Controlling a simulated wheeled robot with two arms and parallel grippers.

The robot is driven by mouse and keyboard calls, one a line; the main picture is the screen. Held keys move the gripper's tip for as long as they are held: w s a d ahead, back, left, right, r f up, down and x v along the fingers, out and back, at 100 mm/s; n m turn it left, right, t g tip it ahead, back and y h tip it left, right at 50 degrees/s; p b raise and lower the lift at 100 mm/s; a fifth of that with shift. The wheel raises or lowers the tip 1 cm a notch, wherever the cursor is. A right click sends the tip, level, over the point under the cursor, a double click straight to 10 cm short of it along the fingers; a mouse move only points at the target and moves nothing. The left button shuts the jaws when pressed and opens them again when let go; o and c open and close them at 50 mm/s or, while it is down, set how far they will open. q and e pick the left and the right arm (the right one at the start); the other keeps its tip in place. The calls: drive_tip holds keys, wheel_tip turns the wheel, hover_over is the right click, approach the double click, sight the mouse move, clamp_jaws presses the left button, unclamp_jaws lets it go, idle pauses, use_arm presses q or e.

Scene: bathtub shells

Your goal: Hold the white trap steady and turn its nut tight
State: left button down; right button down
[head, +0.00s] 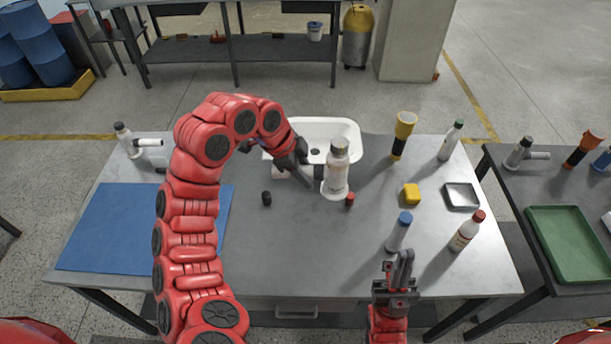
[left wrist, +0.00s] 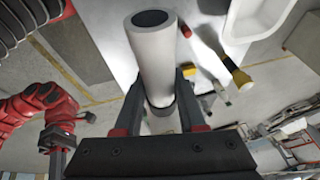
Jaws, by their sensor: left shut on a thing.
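The white trap (head: 336,178) stands upright on the grey table in front of the white basin, with a grey collar at its top. Its white side pipe (left wrist: 155,58) shows in the left wrist view, with a dark open end and a grey ring (left wrist: 161,108) at its root. My left gripper (head: 307,178) is shut on the trap at this side pipe, one finger on each side (left wrist: 160,100). The fingers partly hide the pipe in the head view. My right gripper (head: 399,268) is empty and open at the table's front edge, away from the trap.
A blue-capped bottle (head: 399,232) stands just beyond my right gripper. A red-capped bottle (head: 466,231), yellow block (head: 411,195) and metal tray (head: 461,196) are to its right. A small red item (head: 350,199) lies by the trap.

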idle(0.3)
use_arm(q)
drive_tip(key=shift+w+f+b, duration=0.1)
drive_tip(key=shift+f+b, duration=9.15)
drive_tip(key=shift+f, duration=4.65)
drive_tip(key=shift+f+b, duration=0.25)
drive_tip(key=shift+b, duration=0.05)
